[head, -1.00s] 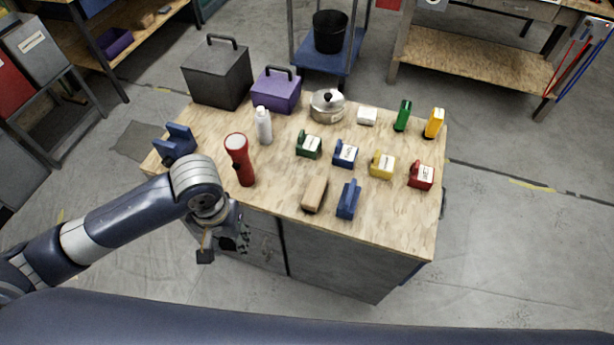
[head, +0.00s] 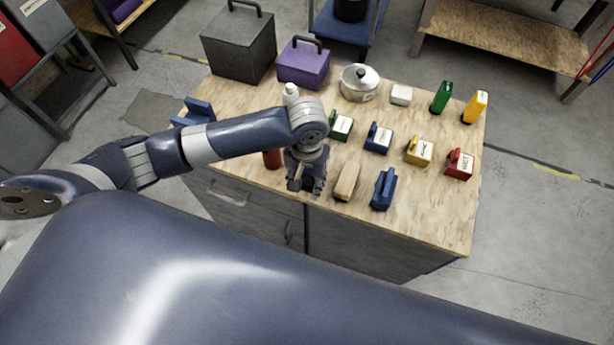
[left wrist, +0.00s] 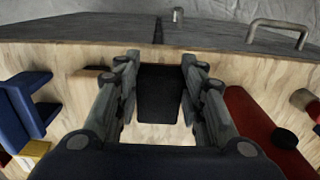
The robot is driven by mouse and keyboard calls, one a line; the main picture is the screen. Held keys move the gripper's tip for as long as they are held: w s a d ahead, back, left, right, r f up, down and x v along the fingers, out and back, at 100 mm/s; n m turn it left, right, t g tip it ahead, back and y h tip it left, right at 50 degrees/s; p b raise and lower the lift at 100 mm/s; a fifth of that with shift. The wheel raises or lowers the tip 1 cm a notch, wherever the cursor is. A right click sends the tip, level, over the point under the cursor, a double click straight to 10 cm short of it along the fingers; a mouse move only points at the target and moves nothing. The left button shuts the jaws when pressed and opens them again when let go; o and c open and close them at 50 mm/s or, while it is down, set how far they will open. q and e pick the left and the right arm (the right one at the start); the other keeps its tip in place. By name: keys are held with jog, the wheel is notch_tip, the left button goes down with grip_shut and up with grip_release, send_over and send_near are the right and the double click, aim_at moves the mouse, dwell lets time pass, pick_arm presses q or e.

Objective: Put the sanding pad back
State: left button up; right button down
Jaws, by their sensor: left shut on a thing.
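My left gripper (head: 305,184) is above the front edge of the wooden worktop in the head view. In the left wrist view my left gripper (left wrist: 158,100) is shut on a dark flat piece (left wrist: 160,90), which I take to be the sanding pad. In the head view the pad is small and mostly hidden by the fingers. The left gripper is just left of a tan block (head: 347,181) and a blue tool (head: 383,188). My right gripper is out of view.
On the wooden worktop (head: 420,215) stand labelled green (head: 341,126), blue (head: 378,138), yellow (head: 419,151) and red (head: 459,164) blocks. My arm partly covers a red flashlight (head: 272,159) and a white bottle (head: 291,93). A pot (head: 359,84) stands behind. The worktop's front right is clear.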

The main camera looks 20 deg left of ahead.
aim_at(307, 179)
pick_arm(q)
jog(key=shift+w+a, duration=0.2)
jog(key=shift+w, duration=0.45)
jog(key=shift+w+a, duration=0.1)
jog(key=shift+w, duration=0.4)
jog(key=shift+w+a+f, duration=0.1)
jog(key=shift+w+f, duration=0.1)
jog(key=shift+f, duration=0.2)
notch_tip(307, 179, down, 2)
jog(key=shift+f, duration=0.6)
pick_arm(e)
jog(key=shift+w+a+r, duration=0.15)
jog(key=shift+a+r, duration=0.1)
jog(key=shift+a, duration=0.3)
pick_arm(q)
jog(key=o, duration=1)
